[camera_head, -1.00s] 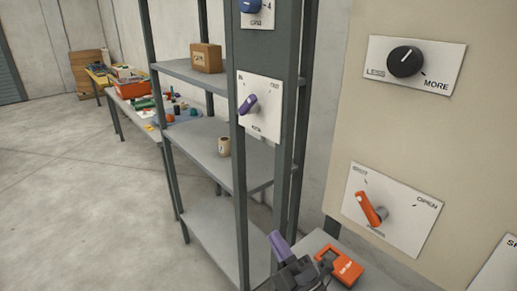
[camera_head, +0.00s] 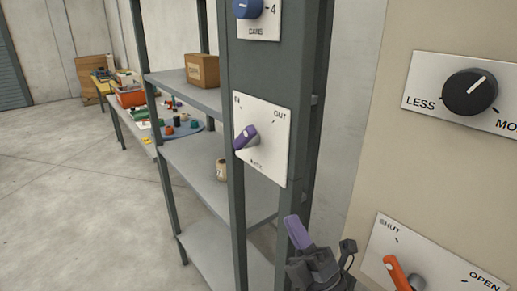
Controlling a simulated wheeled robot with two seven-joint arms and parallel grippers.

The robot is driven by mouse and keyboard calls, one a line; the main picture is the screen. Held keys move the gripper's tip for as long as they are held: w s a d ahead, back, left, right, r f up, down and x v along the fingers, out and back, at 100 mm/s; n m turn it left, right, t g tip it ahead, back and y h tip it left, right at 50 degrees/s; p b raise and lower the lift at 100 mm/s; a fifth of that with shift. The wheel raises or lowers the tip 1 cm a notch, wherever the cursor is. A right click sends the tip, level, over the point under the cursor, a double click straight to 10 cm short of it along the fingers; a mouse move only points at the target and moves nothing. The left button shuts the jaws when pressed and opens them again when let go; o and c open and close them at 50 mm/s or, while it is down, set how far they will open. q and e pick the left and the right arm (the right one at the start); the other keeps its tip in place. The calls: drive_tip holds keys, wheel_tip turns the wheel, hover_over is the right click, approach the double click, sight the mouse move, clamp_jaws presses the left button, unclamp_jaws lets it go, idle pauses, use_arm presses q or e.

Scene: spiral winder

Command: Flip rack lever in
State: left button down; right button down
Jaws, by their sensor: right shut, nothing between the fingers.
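The rack lever (camera_head: 246,137) is a purple handle on a grey pivot, mounted on a white plate (camera_head: 272,160) fixed to the dark grey post. The plate reads IN at upper left and OUT at upper right. The handle leans to the left, its thick end at the left edge of the plate. My right gripper (camera_head: 295,224) is at the bottom, below and right of the plate, with its purple fingers shut and pointing up. It is apart from the lever and holds nothing. My left gripper is not in view.
A blue knob (camera_head: 248,8) sits above on the same post. A beige panel at right carries a black LESS/MORE knob (camera_head: 470,92) and an orange SHUT/OPEN lever (camera_head: 397,273). Shelves behind hold a cardboard box (camera_head: 202,71) and a mug (camera_head: 221,170). Open floor lies left.

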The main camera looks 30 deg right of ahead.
sight(251, 139)
drive_tip(key=shift+h, duration=0.3)
drive_tip(key=p+x, duration=0.3)
drive_tip(key=x, duration=1.1)
drive_tip(key=shift+p, duration=0.3)
